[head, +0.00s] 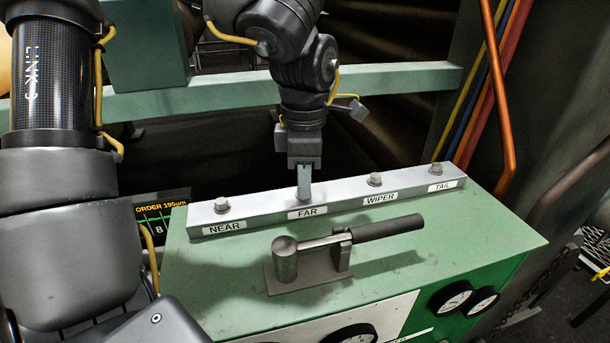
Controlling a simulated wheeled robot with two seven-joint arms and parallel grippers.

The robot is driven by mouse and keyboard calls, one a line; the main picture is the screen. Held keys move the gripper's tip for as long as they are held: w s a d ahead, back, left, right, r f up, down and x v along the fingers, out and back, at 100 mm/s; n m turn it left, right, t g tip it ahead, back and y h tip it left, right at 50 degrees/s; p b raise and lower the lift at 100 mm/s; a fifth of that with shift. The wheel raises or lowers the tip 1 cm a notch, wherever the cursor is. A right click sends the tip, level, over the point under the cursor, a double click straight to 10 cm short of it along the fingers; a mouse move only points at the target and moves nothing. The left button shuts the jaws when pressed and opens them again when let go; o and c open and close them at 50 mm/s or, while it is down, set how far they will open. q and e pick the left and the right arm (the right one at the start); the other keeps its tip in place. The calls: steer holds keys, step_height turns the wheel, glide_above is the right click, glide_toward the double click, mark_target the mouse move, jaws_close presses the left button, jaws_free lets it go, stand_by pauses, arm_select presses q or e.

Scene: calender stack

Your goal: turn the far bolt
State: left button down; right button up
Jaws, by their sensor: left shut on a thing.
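A pale metal bar (340,207) runs along the back of a green cabinet top (400,262). It carries a row of bolts labelled NEAR, FAR, WIPER and TAIL. My left gripper (304,190) points straight down at the FAR position, just behind the FAR label (307,212). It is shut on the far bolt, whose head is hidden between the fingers. The near bolt (221,205), the wiper bolt (375,179) and the tail bolt (436,169) stand uncovered on the bar. My right gripper is not in view.
A lever handle (385,228) on a grey bracket lies on the cabinet top in front of the bar. Dial gauges (451,297) sit on the front face. A green beam (400,80) crosses behind. Orange pipes (497,90) rise at the right.

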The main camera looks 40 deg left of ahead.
arm_select(q)
steer(key=shift+r+m, duration=0.1)
steer(key=shift+m, duration=0.7)
steer(key=c, duration=1.3)
jaws_free()
steer(key=shift+a, duration=0.1)
steer(key=shift+c, duration=0.2)
step_height(320, 180, up, 11)
steer(key=p, duration=0.1)
steer(key=shift+f, duration=0.2)
